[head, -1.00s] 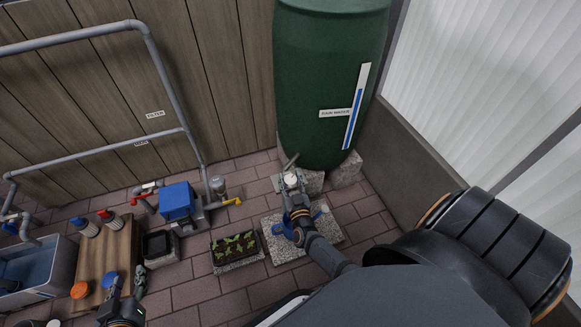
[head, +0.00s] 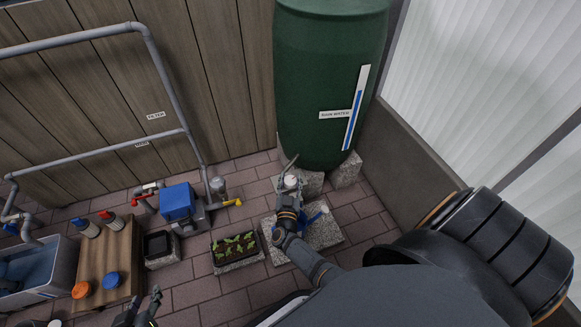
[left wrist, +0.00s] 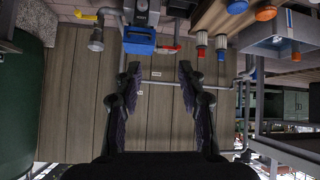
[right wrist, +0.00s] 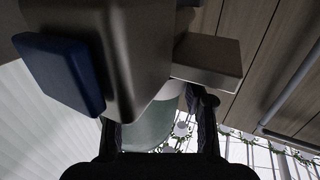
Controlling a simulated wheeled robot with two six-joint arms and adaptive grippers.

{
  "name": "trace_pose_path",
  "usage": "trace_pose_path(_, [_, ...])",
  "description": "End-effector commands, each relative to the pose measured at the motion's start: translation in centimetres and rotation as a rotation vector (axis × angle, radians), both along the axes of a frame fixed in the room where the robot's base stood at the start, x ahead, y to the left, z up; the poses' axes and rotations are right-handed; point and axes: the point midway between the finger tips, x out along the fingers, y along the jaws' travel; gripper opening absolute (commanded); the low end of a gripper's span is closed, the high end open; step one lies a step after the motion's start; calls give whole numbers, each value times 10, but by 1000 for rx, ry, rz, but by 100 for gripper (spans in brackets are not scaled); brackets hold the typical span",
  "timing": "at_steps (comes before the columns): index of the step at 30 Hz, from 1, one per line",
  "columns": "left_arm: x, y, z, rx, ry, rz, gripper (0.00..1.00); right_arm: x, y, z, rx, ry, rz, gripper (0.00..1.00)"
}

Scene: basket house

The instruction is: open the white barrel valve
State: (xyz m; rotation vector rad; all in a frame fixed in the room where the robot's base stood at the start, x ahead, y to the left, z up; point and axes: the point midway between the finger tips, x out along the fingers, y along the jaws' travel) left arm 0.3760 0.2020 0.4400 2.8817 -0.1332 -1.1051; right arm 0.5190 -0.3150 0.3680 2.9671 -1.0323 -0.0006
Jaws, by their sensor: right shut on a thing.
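The white valve (head: 291,182) is at the foot of the green barrel (head: 330,80), with a grey lever-like piece (head: 289,161) above it. My right gripper (head: 289,197) is at the valve and shut on it; its fingers partly cover the valve in the head view. In the right wrist view my right gripper's fingers (right wrist: 160,130) are beside a pale rounded part, and a large grey body hides much of the contact. My left gripper (head: 145,305) is open and empty at the bottom of the head view; its spread fingers also show in the left wrist view (left wrist: 160,90).
A blue object (head: 319,214) is beside my right gripper, above a stone slab (head: 325,238). A seedling tray (head: 236,247), a blue pump box (head: 178,202) and a wooden bench (head: 105,260) are to the left. The brick floor between them is partly clear.

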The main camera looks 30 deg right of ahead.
Motion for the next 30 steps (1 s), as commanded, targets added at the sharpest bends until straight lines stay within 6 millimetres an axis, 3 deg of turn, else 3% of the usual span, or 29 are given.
trace_pose_path(6, [32, 3, 35, 7, -177, 12, 40, 0, 0, -1, 1, -1, -61, 13])
trace_pose_path(12, [46, 5, 57, 11, -276, 17, 40, 0, 0, -1, 1, -1, -92, 13])
trace_pose_path(28, [51, 5, 66, 12, -311, 19, 40, 0, 0, 0, 0, 0, -102, 13])
trace_pose_path(29, [51, 5, 66, 12, -311, 19, 40, 0, 0, 0, 0, 0, -102, 49])
trace_pose_path(30, [51, 5, 66, 12, -311, 19, 40, 0, 0, 0, 0, 0, -102, 54])
